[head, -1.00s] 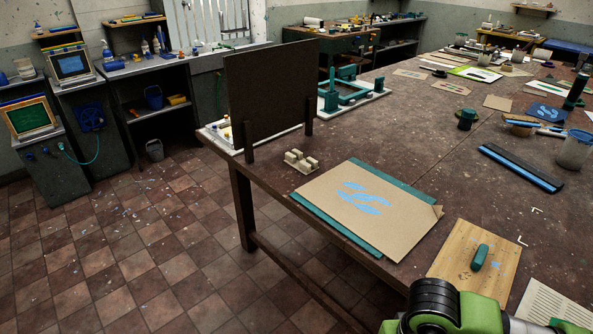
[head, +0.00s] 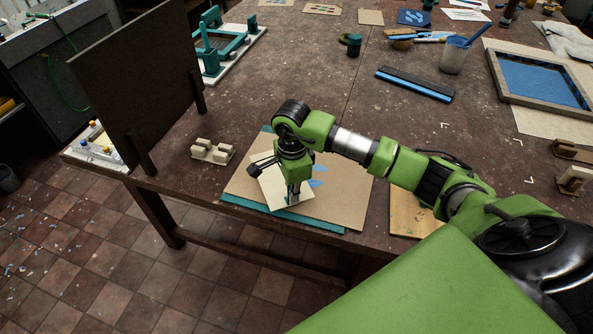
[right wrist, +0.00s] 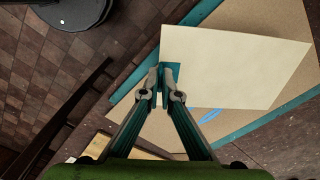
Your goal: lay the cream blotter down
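The cream blotter (head: 272,194) is a pale flat sheet over the left part of a brown sheet (head: 345,200) with blue print marks (head: 318,183). It covers some of those marks. In the right wrist view the blotter (right wrist: 235,65) spreads out beyond the fingertips. My right gripper (head: 293,194) is at the blotter; in the right wrist view its fingertips (right wrist: 165,88) close on a small teal piece (right wrist: 171,72) at the blotter's near corner. I cannot tell whether the blotter touches the brown sheet. My left gripper is not in view.
The brown sheet lies on a teal mat (head: 320,226) near the table's front edge. A cream notched block (head: 212,151) and an upright dark hinged screen (head: 140,80) stand to the left. A wooden board (head: 408,217) lies to the right, partly behind my arm.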

